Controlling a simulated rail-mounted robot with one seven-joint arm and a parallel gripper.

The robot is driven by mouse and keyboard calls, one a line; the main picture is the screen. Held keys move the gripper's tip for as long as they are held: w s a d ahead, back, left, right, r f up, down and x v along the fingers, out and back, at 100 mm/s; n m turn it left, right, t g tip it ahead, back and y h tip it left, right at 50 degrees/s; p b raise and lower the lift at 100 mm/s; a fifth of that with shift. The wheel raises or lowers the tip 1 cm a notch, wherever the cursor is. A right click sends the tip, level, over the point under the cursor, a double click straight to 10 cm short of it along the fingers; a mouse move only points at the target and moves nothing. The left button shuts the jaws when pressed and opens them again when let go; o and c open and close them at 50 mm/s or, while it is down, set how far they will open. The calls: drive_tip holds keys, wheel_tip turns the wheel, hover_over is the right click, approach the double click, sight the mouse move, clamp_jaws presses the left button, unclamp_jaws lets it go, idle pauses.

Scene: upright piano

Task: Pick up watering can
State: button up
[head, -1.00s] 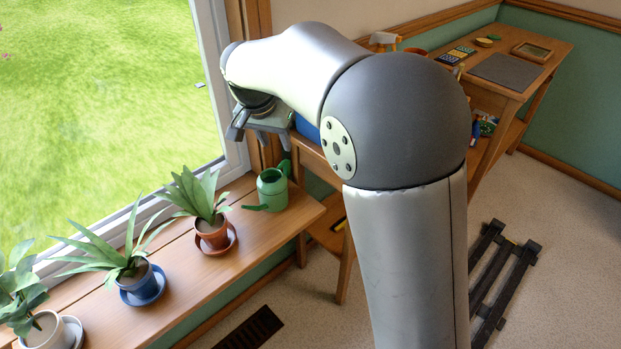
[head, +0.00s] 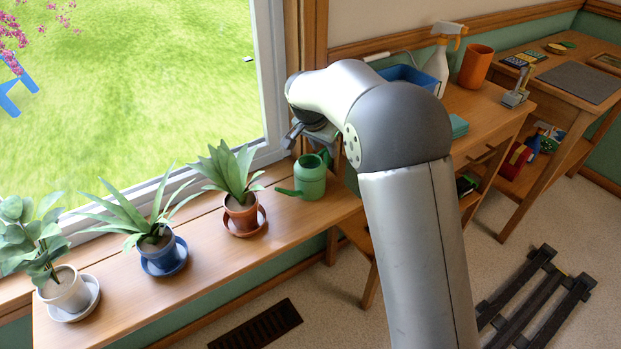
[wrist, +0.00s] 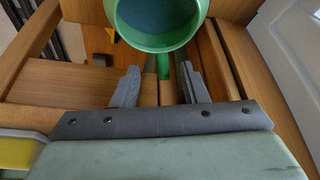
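The green watering can (head: 311,178) stands upright at the right end of the wooden window bench, its spout pointing left. In the wrist view the can (wrist: 157,45) is at the top, with its round open mouth facing the camera and a green strip, seemingly its handle, extending down toward the gap between my fingers. My gripper (wrist: 159,76) is open, with its two grey fingers apart and nothing clamped between them. In the head view my gripper (head: 313,140) hangs just above the can, partly hidden by my arm. I cannot tell whether it touches the can.
Potted plants in orange (head: 241,214), blue (head: 158,250) and white (head: 65,289) pots stand along the bench (head: 205,285) to the left. The window is behind. A wooden table at right holds a blue tray (head: 408,76), a spray bottle (head: 440,58) and an orange pot (head: 476,66).

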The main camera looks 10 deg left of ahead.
sight(326, 154)
drive_tip(key=b+x, duration=0.1)
drive_tip(key=x, duration=0.4)
drive_tip(key=shift+w+a+f+b, duration=0.1)
drive_tip(key=shift+f+b, duration=0.05)
drive_tip(key=shift+b, duration=0.2)
drive_tip(key=shift+c, duration=0.3)
clamp_jaws()
drive_tip(key=shift+r, duration=0.8)
drive_tip(key=s+r+p, duration=0.3)
drive_tip(key=s+r, duration=0.8)
drive_tip(key=s, duration=0.3)
drive_tip(key=shift+d+r, duration=0.3)
drive_tip(key=shift+d, duration=0.15)
